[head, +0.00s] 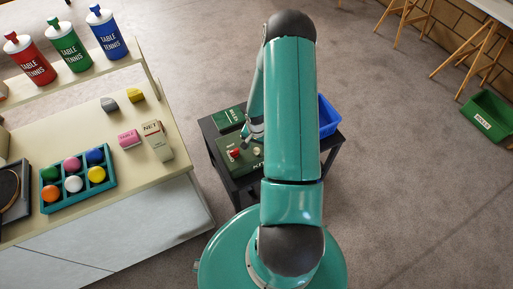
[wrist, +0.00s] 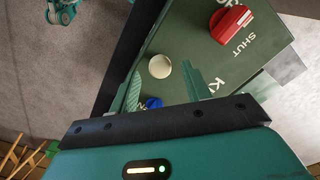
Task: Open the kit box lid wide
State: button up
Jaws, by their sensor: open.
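The green kit box (head: 228,167) sits on a small black table, largely hidden behind my arm in the head view. In the wrist view its lid (wrist: 205,50) looks flat and shut. The lid carries a red knob (wrist: 231,24) beside the word SHUT, a cream round knob (wrist: 160,66) and a small blue knob (wrist: 153,103). My gripper (wrist: 165,88) is open above the lid, with the cream knob ahead of and between its fingertips and the blue knob nearer the jaw base. I cannot tell whether the fingers touch anything. In the head view the red knob shows (head: 234,154).
A dark green book or box (head: 228,120) lies behind the kit box on the black table (head: 218,150). A blue bin (head: 327,117) stands at its right. A cream counter (head: 165,185) with balls and bottles is on the left. Open floor lies right, with a green bin (head: 487,118).

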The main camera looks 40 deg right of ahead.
jog(key=shift+f, duration=0.8)
grip_shut()
jog(key=shift+w+r, duration=0.1)
jog(key=shift+r, duration=0.05)
